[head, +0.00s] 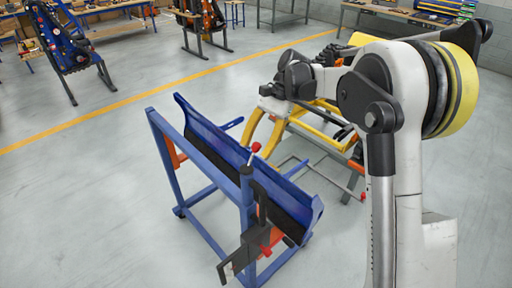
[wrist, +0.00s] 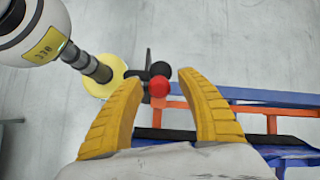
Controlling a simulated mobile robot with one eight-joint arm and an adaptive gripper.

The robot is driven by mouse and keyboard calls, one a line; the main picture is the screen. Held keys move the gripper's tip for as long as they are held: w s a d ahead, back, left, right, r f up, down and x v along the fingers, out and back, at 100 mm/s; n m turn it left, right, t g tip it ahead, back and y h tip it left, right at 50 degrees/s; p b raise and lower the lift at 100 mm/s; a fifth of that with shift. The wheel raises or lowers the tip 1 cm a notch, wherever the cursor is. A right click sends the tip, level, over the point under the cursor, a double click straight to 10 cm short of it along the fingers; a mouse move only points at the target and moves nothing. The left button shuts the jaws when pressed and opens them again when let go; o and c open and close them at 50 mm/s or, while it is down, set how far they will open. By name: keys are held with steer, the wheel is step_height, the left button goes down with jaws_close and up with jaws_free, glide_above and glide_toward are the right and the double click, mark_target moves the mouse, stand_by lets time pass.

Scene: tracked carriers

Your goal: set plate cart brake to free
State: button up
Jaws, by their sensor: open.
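The plate cart (head: 195,190) is a blue frame with a tilted blue panel, standing left of my arm in the head view. A lever with a red ball knob (head: 256,147) rises at its near end. In the wrist view the red knob (wrist: 159,88) appears between the tips of my yellow ribbed fingers, with dark parts behind it. My gripper (wrist: 161,77) is open and holds nothing. Its yellow fingers also show in the head view (head: 257,145), close to the knob. I cannot tell whether they touch it. No brake marking is readable.
A second red knob (head: 265,251) sits low on a dark bracket at the cart's near end. Other racks (head: 70,50) and workbenches line the back. The floor at left is clear.

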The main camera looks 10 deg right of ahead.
steer(key=v, duration=1.2)
steer(key=shift+a, duration=0.1)
